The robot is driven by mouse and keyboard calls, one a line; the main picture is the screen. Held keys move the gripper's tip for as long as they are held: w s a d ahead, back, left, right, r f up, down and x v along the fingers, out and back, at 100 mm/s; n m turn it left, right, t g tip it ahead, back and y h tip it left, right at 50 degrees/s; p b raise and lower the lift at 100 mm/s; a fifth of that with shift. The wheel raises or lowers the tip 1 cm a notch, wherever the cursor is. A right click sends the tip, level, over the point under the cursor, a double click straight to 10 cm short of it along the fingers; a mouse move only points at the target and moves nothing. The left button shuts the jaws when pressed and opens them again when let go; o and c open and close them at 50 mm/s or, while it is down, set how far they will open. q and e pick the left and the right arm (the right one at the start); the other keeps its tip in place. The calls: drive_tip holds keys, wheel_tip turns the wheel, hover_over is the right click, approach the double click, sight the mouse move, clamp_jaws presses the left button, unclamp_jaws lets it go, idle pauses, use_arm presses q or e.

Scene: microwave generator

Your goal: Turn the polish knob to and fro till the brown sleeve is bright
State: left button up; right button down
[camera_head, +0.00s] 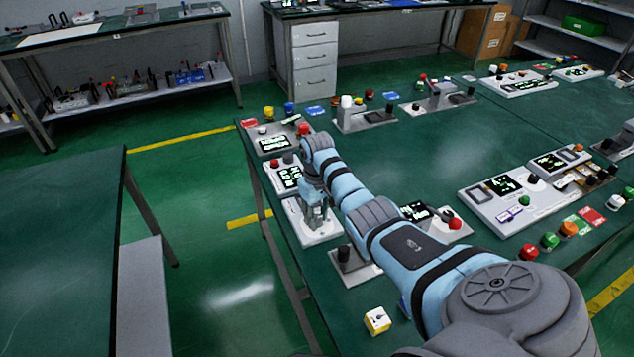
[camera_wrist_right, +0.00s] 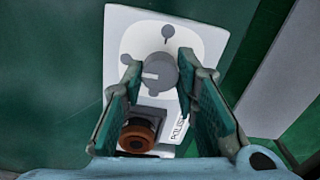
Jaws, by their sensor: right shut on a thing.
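The white polish panel (camera_wrist_right: 124,45) lies below my right gripper; its label is partly readable as POLISH. The round grey polish knob (camera_wrist_right: 163,70) stands on it, with a white pointer mark towards the left. My right gripper (camera_wrist_right: 160,64) has its fingertips on either side of the knob and is shut on it. In the head view my right gripper (camera_head: 316,215) points down over the panel (camera_head: 293,216), hiding the knob and sleeve. My left gripper is not in view.
Another panel with a display (camera_head: 288,177) stands just behind on the same green table (camera_head: 400,150). A black-knobbed block (camera_head: 346,262) and a yellow-and-white cube (camera_head: 377,320) are nearer. The table's left edge runs close beside the polish panel.

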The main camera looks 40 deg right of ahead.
drive_tip(key=shift+r+n+p, duration=0.2)
drive_tip(key=shift+n+p, duration=0.85)
drive_tip(key=shift+n, duration=0.25)
drive_tip(key=n+p, duration=0.1)
drive_tip(key=n, duration=0.1)
drive_tip(key=shift+n, duration=0.3)
drive_tip(key=n+p, duration=0.1)
drive_tip(key=n, duration=0.2)
drive_tip(key=shift+f+n, duration=0.15)
drive_tip(key=shift+n, duration=2.05)
drive_tip(key=c, duration=1.2)
unclamp_jaws()
drive_tip(key=shift+c, duration=0.2)
